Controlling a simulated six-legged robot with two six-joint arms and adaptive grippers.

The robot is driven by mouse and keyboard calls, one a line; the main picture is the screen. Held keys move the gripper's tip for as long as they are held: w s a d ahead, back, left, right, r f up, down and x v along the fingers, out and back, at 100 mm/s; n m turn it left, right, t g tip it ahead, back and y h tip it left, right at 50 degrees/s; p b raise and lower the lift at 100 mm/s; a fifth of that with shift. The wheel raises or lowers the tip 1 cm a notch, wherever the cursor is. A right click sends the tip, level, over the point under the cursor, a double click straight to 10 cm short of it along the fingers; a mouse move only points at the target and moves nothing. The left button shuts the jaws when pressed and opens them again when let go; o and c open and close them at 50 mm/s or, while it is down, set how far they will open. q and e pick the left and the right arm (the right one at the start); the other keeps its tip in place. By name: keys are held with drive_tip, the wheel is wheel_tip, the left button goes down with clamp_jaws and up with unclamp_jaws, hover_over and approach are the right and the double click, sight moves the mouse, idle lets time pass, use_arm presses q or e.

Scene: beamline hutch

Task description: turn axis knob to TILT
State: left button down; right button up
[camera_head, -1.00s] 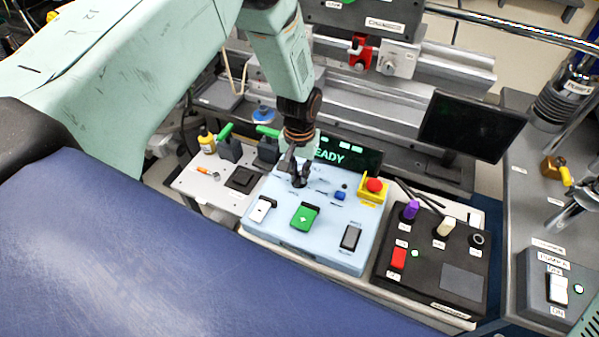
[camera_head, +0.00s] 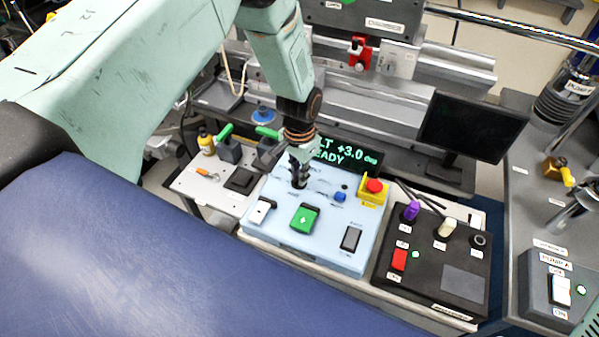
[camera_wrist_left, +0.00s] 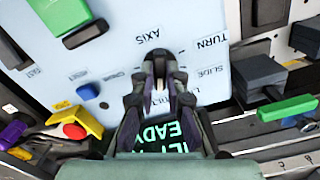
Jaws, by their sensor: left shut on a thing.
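My left gripper (camera_head: 299,180) points down on the light-blue control panel (camera_head: 290,240) and is shut on the axis knob. In the left wrist view its fingertips (camera_wrist_left: 158,82) close around the dark knob (camera_wrist_left: 158,63), beside the AXIS label. TURN and SLIDE labels show to the right, and a partly hidden label ending in "LT" lies by the fingers. The fingers hide most of the knob, so its pointer is hard to read. The display (camera_head: 350,152) behind shows green text, "LT +3.0 deg" over "EADY", its left end covered by the gripper. My right gripper is out of view.
The panel also has a green rocker (camera_head: 304,218), a white switch (camera_head: 261,211), a blue button (camera_head: 340,196) and a red stop button (camera_head: 375,186) on a yellow base. A black box (camera_head: 435,262) with a purple-capped lever stands at right. Green-handled blocks (camera_head: 229,148) stand at left.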

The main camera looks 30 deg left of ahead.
use_arm(q)
drive_tip(key=shift+w+r, duration=0.2)
drive_tip(key=shift+w, duration=0.05)
drive_tip(key=c, duration=1.7)
unclamp_jaws()
drive_tip(key=o, duration=0.3)
drive_tip(key=shift+s+f, duration=0.1)
drive_tip(key=shift+s, duration=0.15)
drive_tip(key=shift+o, duration=0.2)
drive_tip(key=shift+w+r, duration=0.1)
drive_tip(key=shift+r, duration=0.2)
wheel_tip(320, 180, up, 11)
drive_tip(key=shift+r, duration=0.2)
